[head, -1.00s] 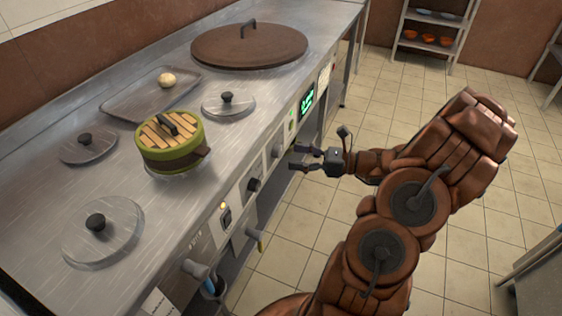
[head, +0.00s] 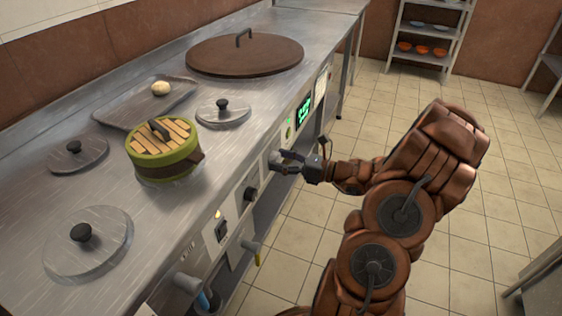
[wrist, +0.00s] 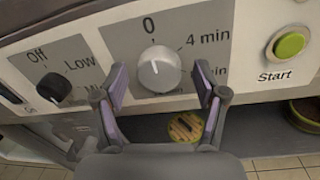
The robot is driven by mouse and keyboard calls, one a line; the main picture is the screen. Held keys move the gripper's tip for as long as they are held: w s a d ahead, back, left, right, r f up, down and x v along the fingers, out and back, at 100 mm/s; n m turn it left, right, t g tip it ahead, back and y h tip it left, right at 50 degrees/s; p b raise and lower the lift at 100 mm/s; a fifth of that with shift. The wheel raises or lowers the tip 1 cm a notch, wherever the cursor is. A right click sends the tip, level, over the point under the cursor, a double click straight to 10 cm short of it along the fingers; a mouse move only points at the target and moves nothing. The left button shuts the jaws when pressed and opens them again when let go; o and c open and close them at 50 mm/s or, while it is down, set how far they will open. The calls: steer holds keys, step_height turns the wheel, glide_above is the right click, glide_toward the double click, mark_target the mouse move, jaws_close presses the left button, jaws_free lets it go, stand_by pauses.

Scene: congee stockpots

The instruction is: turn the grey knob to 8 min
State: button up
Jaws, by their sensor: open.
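The grey knob (wrist: 159,70) is on the front panel in the wrist view, with "0" above it and "4 min" at its upper right. A pale mark on the knob seems to point up towards "0". Another "min" label at lower right is partly hidden by a finger. My gripper (wrist: 161,86) is open, with one finger on each side of the knob and visible gaps between. In the head view my gripper (head: 283,163) is at the panel and covers part of the knob.
A black knob (wrist: 55,87) marked Off and Low is to the left. A green Start button (wrist: 289,44) is to the right. Above the panel are a green steamer (head: 165,155), pot lids (head: 222,114) and a tray (head: 125,106).

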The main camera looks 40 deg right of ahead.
steer(key=c, duration=1.1)
steer(key=shift+c, duration=0.2)
